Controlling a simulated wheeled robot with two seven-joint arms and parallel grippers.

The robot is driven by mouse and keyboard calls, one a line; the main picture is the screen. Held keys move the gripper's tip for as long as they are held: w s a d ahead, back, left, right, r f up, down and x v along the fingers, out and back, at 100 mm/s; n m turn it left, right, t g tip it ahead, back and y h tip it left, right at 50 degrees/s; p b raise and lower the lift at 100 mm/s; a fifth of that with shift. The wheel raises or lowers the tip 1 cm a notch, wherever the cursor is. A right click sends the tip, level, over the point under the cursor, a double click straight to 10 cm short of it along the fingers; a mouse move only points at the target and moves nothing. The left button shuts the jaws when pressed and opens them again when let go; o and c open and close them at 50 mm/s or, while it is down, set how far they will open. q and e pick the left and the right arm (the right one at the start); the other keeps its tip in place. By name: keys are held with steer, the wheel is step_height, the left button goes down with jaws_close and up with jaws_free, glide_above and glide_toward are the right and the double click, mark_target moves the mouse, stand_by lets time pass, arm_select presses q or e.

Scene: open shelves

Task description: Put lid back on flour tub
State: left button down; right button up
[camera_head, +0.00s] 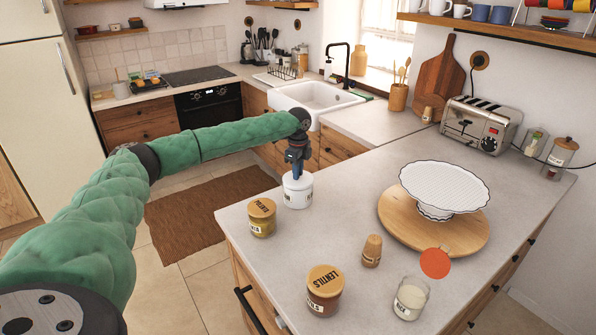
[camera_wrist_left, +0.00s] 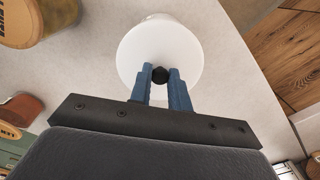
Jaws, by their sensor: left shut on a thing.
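A white tub (camera_head: 297,192) with a small dark label stands near the counter's far left corner. My left gripper (camera_head: 297,172) is directly above it, pointing down. In the left wrist view the blue fingers of my left gripper (camera_wrist_left: 160,80) are shut on the black knob (camera_wrist_left: 160,74) of a round white lid (camera_wrist_left: 142,48). The lid covers the tub's mouth from above. I cannot tell whether it is fully seated or slightly raised. My right gripper is not in view.
A jar (camera_head: 262,220) and a lentils jar (camera_head: 324,295) stand nearby, with a small wooden-topped shaker (camera_head: 372,250). A glass jar (camera_head: 410,300) with white contents, an orange disc (camera_head: 435,263) and a cake stand (camera_head: 445,185) on a round board (camera_head: 395,222) are to the right.

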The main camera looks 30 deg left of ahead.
arm_select(q)
steer(key=shift+p, duration=0.45)
stand_by(0.4)
steer(key=shift+f+p, duration=0.15)
steer(key=shift+p, duration=0.8)
stand_by(1.4)
steer(key=c, duration=0.7)
jaws_free()
steer(key=shift+c, duration=0.2)
steer(key=shift+r+p, duration=2.85)
steer(key=shift+r, duration=0.65)
